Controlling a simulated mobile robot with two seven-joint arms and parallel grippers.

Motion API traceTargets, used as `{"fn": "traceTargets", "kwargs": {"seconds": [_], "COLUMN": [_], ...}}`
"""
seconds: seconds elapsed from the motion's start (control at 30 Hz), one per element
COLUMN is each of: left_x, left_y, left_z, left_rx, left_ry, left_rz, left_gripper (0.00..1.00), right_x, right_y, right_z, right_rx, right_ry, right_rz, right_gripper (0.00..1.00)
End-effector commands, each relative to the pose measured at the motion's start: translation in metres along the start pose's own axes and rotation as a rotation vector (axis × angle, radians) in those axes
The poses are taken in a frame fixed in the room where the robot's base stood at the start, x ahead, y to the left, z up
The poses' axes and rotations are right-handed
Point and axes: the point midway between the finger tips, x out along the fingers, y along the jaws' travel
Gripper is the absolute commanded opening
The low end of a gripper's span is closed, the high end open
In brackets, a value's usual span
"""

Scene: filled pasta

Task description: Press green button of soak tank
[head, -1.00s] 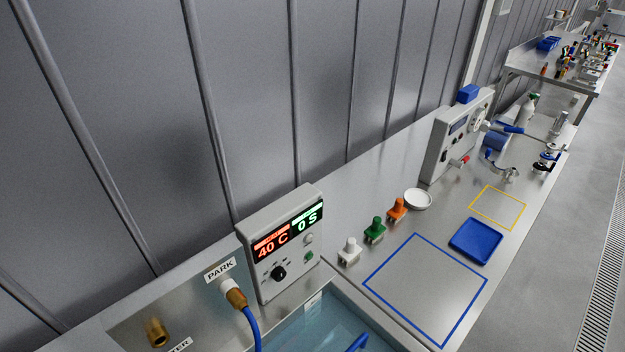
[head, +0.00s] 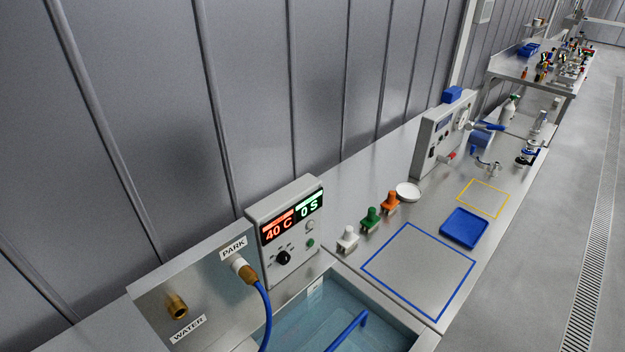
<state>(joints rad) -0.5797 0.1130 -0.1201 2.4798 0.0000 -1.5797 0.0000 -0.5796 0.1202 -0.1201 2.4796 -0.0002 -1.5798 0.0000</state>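The soak tank's control box (head: 290,232) stands at the back edge of the tank, left of centre in the head view. Its display reads 40 C in red and 0 S in green. The small green button (head: 310,243) is at the lower right of its face, below a pale button (head: 310,226) and right of a black knob (head: 283,257). The soak tank (head: 345,310) holds bluish water, with a blue handle-like bar (head: 346,331) in it. Neither of my grippers is in view.
A blue hose runs down from a brass fitting (head: 245,270) by the PARK label, left of the box. White, green (head: 370,219) and orange (head: 389,202) pieces stand right of it. A blue tray (head: 463,228) lies beyond the blue-outlined square, whose inside is clear.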

Motion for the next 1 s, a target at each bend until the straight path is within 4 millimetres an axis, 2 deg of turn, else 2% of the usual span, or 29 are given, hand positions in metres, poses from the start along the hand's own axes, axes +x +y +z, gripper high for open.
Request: {"fn": "traceTargets", "kwargs": {"seconds": [0.03,0.4,0.5,1.0], "left_x": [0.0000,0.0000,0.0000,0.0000], "left_y": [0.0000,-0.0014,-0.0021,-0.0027], "left_z": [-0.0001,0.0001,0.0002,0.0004], "left_rx": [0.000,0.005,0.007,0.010], "left_ry": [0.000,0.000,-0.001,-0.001], "left_rz": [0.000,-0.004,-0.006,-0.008], "left_gripper": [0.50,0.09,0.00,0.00], "right_x": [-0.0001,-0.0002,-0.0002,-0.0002], "right_y": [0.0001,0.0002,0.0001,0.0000], "right_z": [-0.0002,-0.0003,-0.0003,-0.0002], "right_rx": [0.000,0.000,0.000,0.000], "right_ry": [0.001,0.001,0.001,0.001], "right_rz": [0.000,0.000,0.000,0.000], "right_gripper": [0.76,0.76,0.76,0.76]}}
